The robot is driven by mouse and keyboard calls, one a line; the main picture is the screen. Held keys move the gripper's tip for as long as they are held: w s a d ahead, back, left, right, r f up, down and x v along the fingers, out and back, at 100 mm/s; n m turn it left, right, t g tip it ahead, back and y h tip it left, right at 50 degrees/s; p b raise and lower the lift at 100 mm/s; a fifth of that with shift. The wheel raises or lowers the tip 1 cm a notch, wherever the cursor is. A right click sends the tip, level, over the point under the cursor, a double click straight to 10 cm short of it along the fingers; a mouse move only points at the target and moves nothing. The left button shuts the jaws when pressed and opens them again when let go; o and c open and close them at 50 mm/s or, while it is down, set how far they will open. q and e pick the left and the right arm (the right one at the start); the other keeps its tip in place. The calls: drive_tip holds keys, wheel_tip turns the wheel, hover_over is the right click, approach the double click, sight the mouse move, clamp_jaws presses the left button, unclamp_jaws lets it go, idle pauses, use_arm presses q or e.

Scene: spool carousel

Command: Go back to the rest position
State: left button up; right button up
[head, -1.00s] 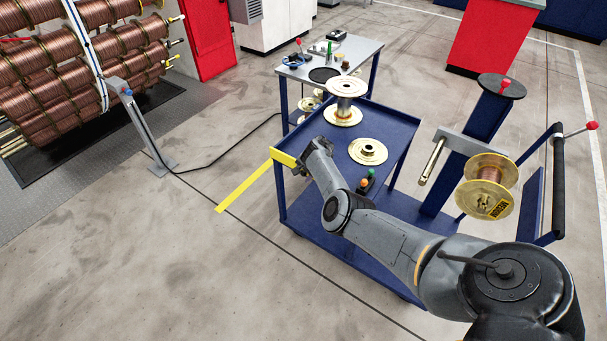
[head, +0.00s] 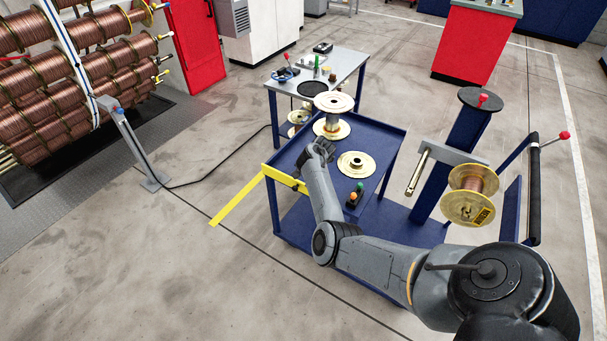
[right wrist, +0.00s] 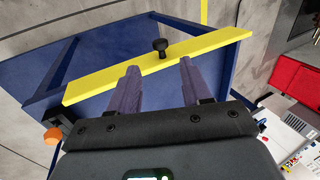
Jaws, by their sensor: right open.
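My right gripper (right wrist: 160,84) is open, with nothing between its two purple-grey fingers in the right wrist view. Beyond the fingertips is a yellow bar (right wrist: 92,89) with a black knob (right wrist: 160,45). In the head view my right gripper (head: 306,160) is over the left part of the blue cart, just above the yellow bar (head: 284,180); its fingertips are hard to make out there. My right arm reaches in from the lower right. My left gripper is not in view.
Copper reels stand far left. Floor at lower left is clear.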

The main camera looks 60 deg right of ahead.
drive_tip(key=shift+s+r, duration=0.1)
drive_tip(key=shift+r, duration=0.15)
idle(0.3)
